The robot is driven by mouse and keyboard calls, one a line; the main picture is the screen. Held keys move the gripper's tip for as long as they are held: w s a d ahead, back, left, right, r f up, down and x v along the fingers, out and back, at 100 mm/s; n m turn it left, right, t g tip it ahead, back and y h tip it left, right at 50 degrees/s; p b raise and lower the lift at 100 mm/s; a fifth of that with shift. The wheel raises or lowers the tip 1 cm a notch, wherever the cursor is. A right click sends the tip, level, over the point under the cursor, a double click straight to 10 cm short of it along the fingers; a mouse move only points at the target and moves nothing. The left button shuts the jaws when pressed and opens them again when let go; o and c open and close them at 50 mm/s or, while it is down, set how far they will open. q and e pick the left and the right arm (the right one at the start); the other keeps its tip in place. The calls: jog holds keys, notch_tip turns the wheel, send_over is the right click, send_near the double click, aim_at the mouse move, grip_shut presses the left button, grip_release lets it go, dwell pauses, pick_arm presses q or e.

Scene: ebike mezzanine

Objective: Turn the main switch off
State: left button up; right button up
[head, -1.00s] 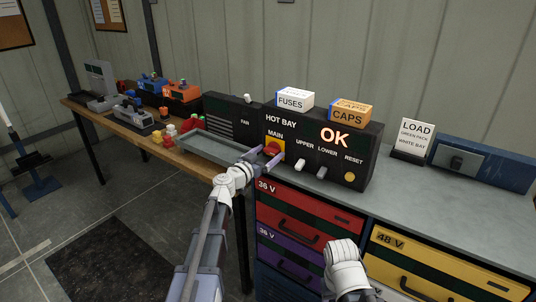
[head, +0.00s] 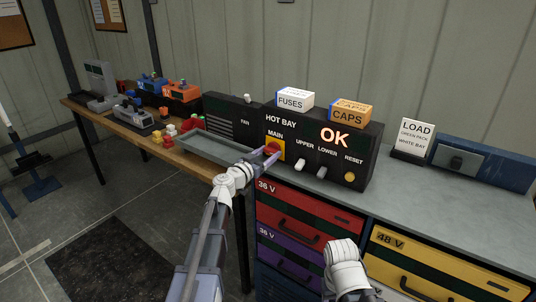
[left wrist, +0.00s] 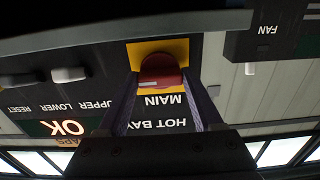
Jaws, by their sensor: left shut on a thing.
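The main switch is a red rotary knob on a yellow plate (head: 275,157), under the word MAIN on the black HOT BAY panel (head: 310,165). My left gripper (head: 270,153) is shut on the red knob (left wrist: 161,72), with one finger on each side of it in the left wrist view. That view is upside down, and a pale mark on the knob lies nearly level in it. The display (head: 334,136) reads OK. My right arm shows at the lower middle of the head view, but its gripper fingers do not show.
A grey tray (head: 215,147) lies to the left. FUSES (head: 294,98) and CAPS (head: 351,111) boxes stand on the panel.

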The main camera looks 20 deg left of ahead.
pick_arm(q)
jog(key=n, duration=0.8)
jog(key=shift+n, duration=0.4)
jog(key=n, duration=0.9)
dwell(0.4)
jog(key=o, duration=1.4)
jog(key=shift+c, duration=0.2)
